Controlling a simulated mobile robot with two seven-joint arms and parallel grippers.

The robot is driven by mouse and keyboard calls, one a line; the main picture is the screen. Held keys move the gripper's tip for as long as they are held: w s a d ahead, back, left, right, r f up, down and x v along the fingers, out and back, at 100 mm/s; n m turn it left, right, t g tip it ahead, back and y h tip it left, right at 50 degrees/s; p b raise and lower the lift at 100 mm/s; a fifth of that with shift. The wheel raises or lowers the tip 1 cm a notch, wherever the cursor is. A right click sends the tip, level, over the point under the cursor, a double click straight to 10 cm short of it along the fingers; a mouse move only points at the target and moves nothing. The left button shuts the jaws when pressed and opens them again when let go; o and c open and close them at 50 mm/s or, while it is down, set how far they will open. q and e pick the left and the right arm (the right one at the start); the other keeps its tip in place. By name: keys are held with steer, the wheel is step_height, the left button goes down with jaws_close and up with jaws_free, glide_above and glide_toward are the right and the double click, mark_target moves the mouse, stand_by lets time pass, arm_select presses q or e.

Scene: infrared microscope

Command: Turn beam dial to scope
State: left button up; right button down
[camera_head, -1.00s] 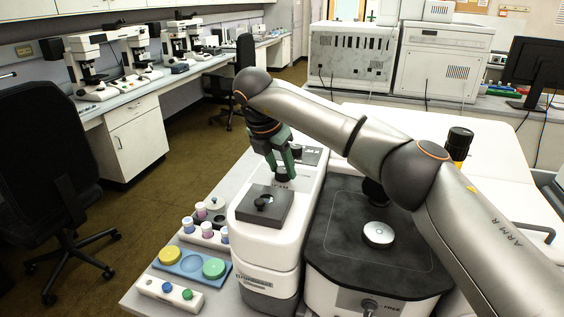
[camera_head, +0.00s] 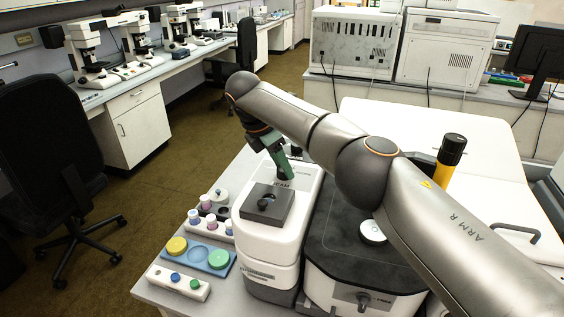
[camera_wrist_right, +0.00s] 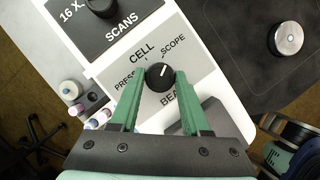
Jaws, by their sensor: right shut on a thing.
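The beam dial (camera_wrist_right: 159,76) is a small black knob with a white pointer line, on a grey panel marked PRESS, CELL, SCOPE and BEAM. In the right wrist view its pointer slants up and to the right, toward the SCOPE side. My right gripper (camera_wrist_right: 160,80) has its green fingers on either side of the knob and is shut on it. In the head view the right gripper (camera_head: 288,176) reaches down to the white instrument (camera_head: 268,232) and hides the dial. My left gripper is not in view.
Another black knob (camera_head: 264,203) sits on the SCANS panel. A dark-topped unit (camera_head: 345,235) with a round silver piece (camera_head: 373,232) stands to the right. Vials (camera_head: 206,203) and a blue tray (camera_head: 198,256) lie at left. A yellow-and-black cylinder (camera_head: 450,158) stands beside my right arm.

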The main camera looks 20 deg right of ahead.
steer(key=shift+c, duration=1.9)
jaws_free()
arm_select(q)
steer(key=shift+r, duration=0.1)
arm_select(e)
steer(key=shift+r, duration=0.1)
